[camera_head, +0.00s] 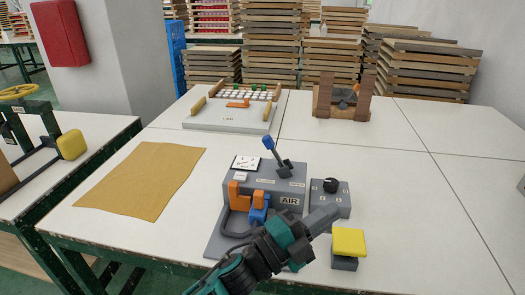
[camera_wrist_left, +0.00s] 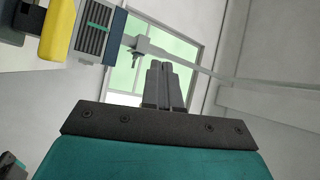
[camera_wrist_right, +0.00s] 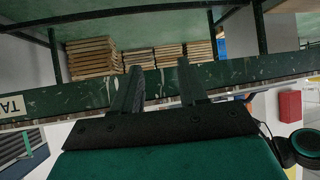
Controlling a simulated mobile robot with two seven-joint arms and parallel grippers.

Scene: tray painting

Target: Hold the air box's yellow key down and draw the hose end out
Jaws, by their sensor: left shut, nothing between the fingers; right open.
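The grey air box (camera_head: 291,201), marked AIR, stands near the table's front edge. Orange fittings (camera_head: 234,194) and a blue fitting (camera_head: 258,213) sit on its front left. A dark hose (camera_head: 226,222) curves beside them; I cannot tell exactly where its end sits. The yellow key (camera_head: 349,241) is a square pad on a grey base, right of the box. My left gripper (camera_head: 328,214) is shut and empty, in front of the box and just left of and above the key; its fingers also show in the left wrist view (camera_wrist_left: 163,82). My right gripper (camera_wrist_right: 158,80) is open and empty.
A blue-tipped lever (camera_head: 268,143) rises from the box, with a black knob block (camera_head: 331,187) at its right. A tan cloth (camera_head: 142,180) lies left. A white tray (camera_head: 230,115) and wooden stand (camera_head: 343,100) are behind. The table's right side is clear.

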